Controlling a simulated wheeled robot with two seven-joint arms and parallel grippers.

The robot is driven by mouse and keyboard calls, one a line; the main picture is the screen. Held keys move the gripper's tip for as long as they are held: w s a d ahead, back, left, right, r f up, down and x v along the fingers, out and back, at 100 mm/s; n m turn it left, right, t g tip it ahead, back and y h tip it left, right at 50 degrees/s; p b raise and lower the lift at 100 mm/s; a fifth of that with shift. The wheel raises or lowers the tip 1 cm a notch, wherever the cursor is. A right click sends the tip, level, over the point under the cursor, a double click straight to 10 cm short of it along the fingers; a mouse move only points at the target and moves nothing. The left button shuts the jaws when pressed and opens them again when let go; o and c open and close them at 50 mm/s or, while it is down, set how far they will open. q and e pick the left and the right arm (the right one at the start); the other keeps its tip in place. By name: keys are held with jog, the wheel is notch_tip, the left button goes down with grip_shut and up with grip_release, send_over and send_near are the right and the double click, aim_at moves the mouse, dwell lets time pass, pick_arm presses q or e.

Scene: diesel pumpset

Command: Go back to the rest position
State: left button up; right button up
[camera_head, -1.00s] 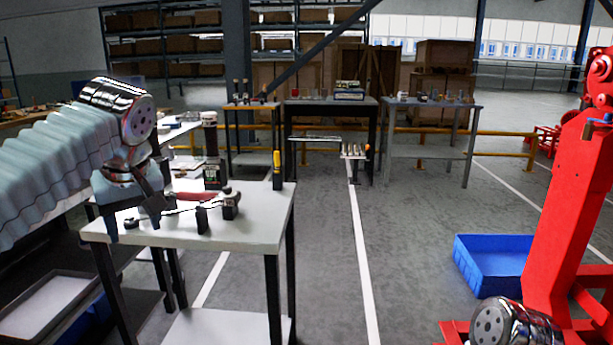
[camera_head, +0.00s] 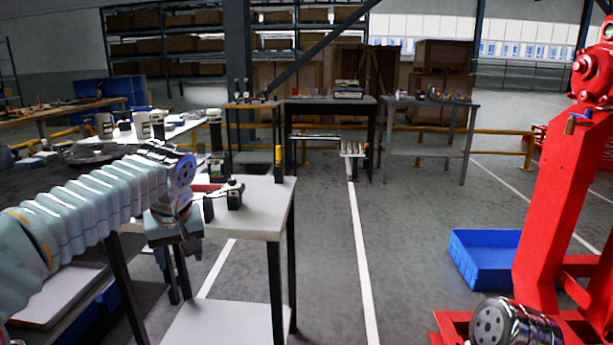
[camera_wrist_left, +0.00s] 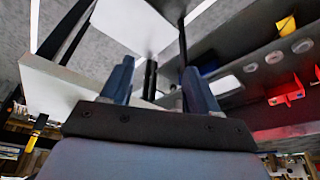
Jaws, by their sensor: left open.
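My left gripper (camera_head: 179,279) points down at the front left edge of the white table (camera_head: 255,215), with its fingers below the tabletop's level. In the left wrist view, my left gripper (camera_wrist_left: 157,82) shows two blue-grey fingers well apart with nothing between them. My left arm comes in from the left, bent at a shiny wrist joint. A chrome joint of my right arm shows at the bottom right. My right gripper is out of sight.
On the white table stand a yellow-and-black tool (camera_head: 278,160) and small black tools (camera_head: 235,196). A blue crate (camera_head: 486,258) lies on the floor by a red stand (camera_head: 550,215). The floor (camera_head: 325,255) between is clear.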

pick_arm(q)
jog(key=s+d+f+m+g+h, duration=0.15)
jog(key=d+f, duration=0.35)
jog(key=f, duration=1)
jog(key=d+f+m+h, duration=0.3)
jog(key=d+f, duration=0.2)
jog(key=f, duration=1.1)
jog(key=s+d+f, duration=0.2)
jog(key=s+f, duration=0.7)
jog(key=s, duration=0.2)
jog(key=s+d+f+g+h, duration=0.1)
jog(key=s+d+f, duration=0.1)
jog(key=s+f, duration=0.8)
jog(key=shift+s+f+n, duration=0.15)
jog(key=shift+s+n, duration=0.2)
jog(key=shift+s, duration=0.05)
